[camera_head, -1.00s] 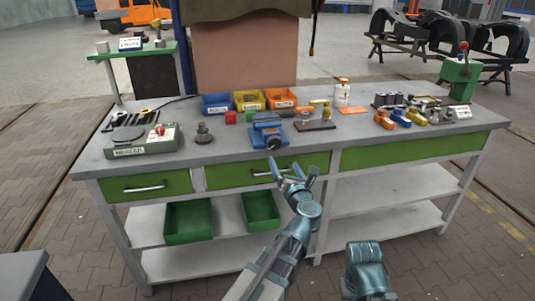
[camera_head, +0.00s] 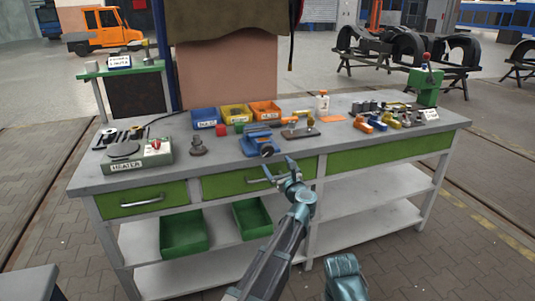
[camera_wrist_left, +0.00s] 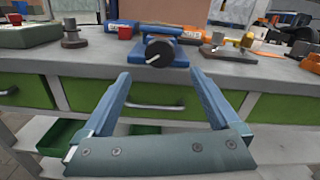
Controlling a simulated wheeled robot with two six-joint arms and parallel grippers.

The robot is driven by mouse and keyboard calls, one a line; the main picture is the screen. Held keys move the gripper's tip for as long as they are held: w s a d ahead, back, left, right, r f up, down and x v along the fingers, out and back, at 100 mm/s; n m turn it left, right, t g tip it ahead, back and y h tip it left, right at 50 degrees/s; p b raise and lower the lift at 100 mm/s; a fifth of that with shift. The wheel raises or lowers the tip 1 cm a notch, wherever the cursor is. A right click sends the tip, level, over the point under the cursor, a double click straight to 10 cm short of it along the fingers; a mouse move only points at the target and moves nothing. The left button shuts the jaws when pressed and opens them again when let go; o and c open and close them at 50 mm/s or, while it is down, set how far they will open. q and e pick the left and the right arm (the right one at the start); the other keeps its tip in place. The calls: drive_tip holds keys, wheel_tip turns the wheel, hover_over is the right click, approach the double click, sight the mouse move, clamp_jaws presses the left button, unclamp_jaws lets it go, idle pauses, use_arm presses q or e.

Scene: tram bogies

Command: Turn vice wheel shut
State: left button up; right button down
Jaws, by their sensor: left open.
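The blue vice (camera_head: 259,140) stands near the front edge of the workbench, and it also shows in the left wrist view (camera_wrist_left: 176,48). Its dark round wheel (camera_head: 267,152) faces the front; in the left wrist view the wheel (camera_wrist_left: 159,52) carries a pale mark. My left gripper (camera_head: 278,166) is open and empty, just in front of and a little below the wheel. In the left wrist view its two fingers (camera_wrist_left: 160,75) point toward the vice, with the wheel beyond and between the tips, not touched.
The bench top (camera_head: 225,172) holds a heater (camera_head: 138,157) and a dark stepped part (camera_head: 198,146) left of the vice. A small fixture (camera_head: 300,129) stands close on its right. Blue, yellow and orange bins lie behind. Green drawers with handles (camera_head: 139,202) line the front.

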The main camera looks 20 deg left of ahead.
sight(268, 153)
use_arm(q)
drive_tip(key=x, duration=1)
drive_tip(key=shift+w+a, duration=0.1)
drive_tip(key=shift+c, duration=0.2)
drive_tip(key=c, duration=1.3)
drive_tip(key=shift+c, duration=0.2)
drive_tip(key=shift+m, duration=0.3)
